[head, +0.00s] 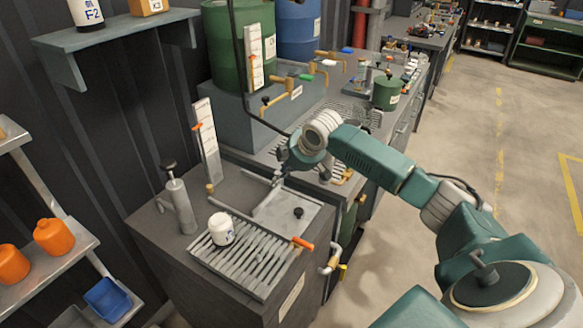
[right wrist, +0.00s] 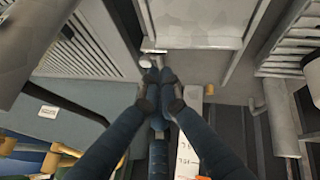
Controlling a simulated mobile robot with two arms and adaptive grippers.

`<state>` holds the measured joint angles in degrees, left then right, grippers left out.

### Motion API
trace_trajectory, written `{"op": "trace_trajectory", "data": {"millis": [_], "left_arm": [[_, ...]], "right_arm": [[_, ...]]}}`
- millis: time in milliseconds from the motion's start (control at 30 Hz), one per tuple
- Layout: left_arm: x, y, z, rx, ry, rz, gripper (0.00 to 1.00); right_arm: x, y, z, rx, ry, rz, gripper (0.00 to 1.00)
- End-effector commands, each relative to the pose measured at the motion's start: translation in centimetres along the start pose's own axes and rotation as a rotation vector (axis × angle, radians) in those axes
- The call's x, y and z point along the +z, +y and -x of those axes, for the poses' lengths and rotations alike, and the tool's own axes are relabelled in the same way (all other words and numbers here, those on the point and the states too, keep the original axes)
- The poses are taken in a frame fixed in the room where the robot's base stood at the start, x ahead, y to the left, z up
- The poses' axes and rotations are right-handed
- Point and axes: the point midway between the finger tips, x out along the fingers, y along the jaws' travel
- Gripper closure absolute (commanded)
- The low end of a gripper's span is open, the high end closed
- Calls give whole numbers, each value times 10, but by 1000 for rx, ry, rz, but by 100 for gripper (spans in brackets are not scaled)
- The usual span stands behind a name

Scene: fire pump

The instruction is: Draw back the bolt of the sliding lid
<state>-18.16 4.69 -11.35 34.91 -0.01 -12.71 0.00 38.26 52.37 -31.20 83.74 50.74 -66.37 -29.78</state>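The sliding lid (head: 278,218) is a light grey plate with a black knob (head: 298,213), set in the top of the dark grey cabinet. A small metal bolt (head: 258,179) lies at its far edge; in the right wrist view a small metal piece (right wrist: 152,51) shows there, by the lid's edge (right wrist: 200,42). My right gripper (head: 277,180) reaches down at this far edge. In the right wrist view its fingertips (right wrist: 159,76) are together, right at the bolt. I cannot tell whether the bolt is between them. My left gripper is not in view.
A slatted drain grate (head: 250,262) with a white jar (head: 221,229) lies in front of the lid. A grey hand pump (head: 181,205) stands left. An orange-handled lever (head: 302,243) is at the front right. A white gauge board (head: 207,140) stands behind. Floor on the right is clear.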

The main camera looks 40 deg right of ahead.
Motion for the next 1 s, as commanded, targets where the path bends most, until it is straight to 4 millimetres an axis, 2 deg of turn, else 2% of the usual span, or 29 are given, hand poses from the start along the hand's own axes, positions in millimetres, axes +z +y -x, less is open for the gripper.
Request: {"op": "trace_trajectory", "data": {"millis": [67,200,333,433,700,1000], "left_arm": [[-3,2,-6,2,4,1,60],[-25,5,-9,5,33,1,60],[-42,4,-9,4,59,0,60],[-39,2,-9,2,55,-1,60],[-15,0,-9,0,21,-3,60],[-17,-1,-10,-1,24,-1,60]], "right_arm": [[1,1,14,4,1,2,100],[1,1,33,3,1,1,100],[0,1,41,2,1,0,100],[0,1,43,1,0,-1,100],[0,1,42,1,0,-1,100],[0,1,42,1,0,-1,100]]}}
